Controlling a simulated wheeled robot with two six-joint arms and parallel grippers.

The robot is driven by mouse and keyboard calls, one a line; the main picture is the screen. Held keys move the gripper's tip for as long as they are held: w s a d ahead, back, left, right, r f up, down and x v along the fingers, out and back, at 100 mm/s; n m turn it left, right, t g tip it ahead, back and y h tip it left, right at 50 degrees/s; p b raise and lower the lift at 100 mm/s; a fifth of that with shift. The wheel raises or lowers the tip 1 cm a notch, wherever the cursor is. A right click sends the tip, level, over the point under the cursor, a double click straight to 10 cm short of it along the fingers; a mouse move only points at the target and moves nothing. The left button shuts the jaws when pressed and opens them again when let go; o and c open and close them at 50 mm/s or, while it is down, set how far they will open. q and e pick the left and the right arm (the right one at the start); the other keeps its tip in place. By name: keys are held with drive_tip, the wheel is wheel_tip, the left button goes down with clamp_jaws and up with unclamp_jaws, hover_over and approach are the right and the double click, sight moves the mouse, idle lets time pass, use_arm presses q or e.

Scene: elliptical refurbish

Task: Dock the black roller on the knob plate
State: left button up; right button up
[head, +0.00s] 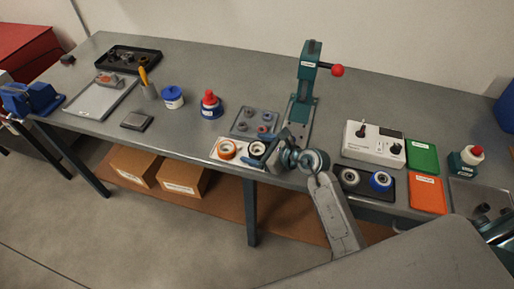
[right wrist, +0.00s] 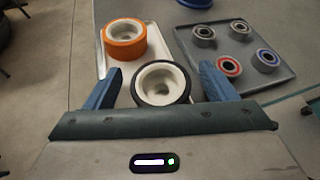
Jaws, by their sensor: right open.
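The black roller (head: 257,148), a black ring with a white hub, sits on a white tray (head: 216,158) near the table's front edge. An orange roller (head: 226,150) stands beside it. In the right wrist view the black roller (right wrist: 163,83) lies between the two blue fingers of my open right gripper (right wrist: 161,72), with a gap on each side. In the head view my right gripper (head: 267,150) is at the roller's right side. A dark plate (head: 351,193) holds a grey wheel and a blue wheel; I cannot tell whether it is the knob plate. My left gripper is out of view.
A grey tray of bearings (head: 243,131) lies right behind the roller. A green press (head: 301,100) stands behind my right gripper. A white control box (head: 366,148), a green mat (head: 422,155) and an orange mat (head: 427,194) are to the right.

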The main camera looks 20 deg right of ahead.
drive_tip(key=shift+d, duration=0.1)
drive_tip(key=shift+c, duration=1.1)
drive_tip(key=c, duration=0.9)
drive_tip(key=shift+o, duration=0.2)
